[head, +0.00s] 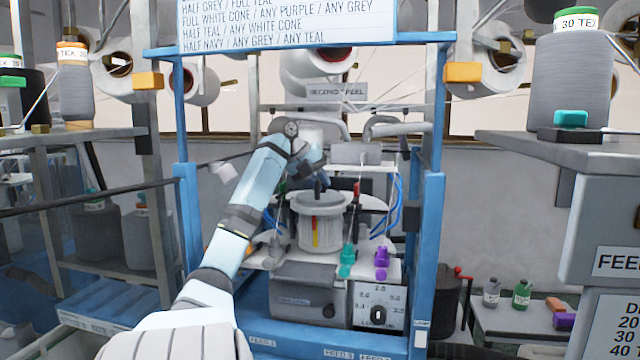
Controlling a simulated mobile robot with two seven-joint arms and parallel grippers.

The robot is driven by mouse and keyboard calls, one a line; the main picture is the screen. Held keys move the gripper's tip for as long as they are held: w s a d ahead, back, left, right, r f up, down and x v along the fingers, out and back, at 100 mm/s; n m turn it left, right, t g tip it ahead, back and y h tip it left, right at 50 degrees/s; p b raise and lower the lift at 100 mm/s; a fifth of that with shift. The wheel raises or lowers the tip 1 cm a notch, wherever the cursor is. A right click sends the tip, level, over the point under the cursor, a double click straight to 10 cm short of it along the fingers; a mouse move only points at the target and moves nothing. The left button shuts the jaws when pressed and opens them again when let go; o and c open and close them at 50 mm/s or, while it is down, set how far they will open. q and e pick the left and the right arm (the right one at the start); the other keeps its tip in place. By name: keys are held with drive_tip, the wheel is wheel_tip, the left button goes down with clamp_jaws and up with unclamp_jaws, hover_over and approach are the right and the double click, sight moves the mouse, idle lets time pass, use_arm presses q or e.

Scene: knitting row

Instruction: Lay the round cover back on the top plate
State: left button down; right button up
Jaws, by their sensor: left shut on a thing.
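My left arm reaches in from the bottom left to the knitting machine in the middle. Its gripper (317,184) points down over the machine's white ribbed drum and is shut; a dark knob shows at its tips. The round cover (321,200) appears as a pale grey disc under this knob, at the top of the drum (322,232). I cannot tell whether the cover touches what is below it. The top plate cannot be clearly told apart from the cover here. My right gripper is not in view.
A blue frame (430,230) stands around the machine, with posts on both sides. A teal peg (347,258) and a purple peg (382,258) stand in front of the drum. A dial panel (378,304) is below. Shelves with yarn cones flank the frame.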

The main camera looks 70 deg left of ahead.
use_arm(q)
drive_tip(key=c, duration=1.1)
unclamp_jaws()
drive_tip(key=shift+f, duration=0.15)
drive_tip(key=shift+r, duration=0.25)
drive_tip(key=p+v, duration=0.3)
drive_tip(key=v, duration=0.3)
drive_tip(key=shift+r, duration=0.3)
drive_tip(key=shift+s+r+p, duration=0.2)
drive_tip(key=shift+s+p, duration=0.25)
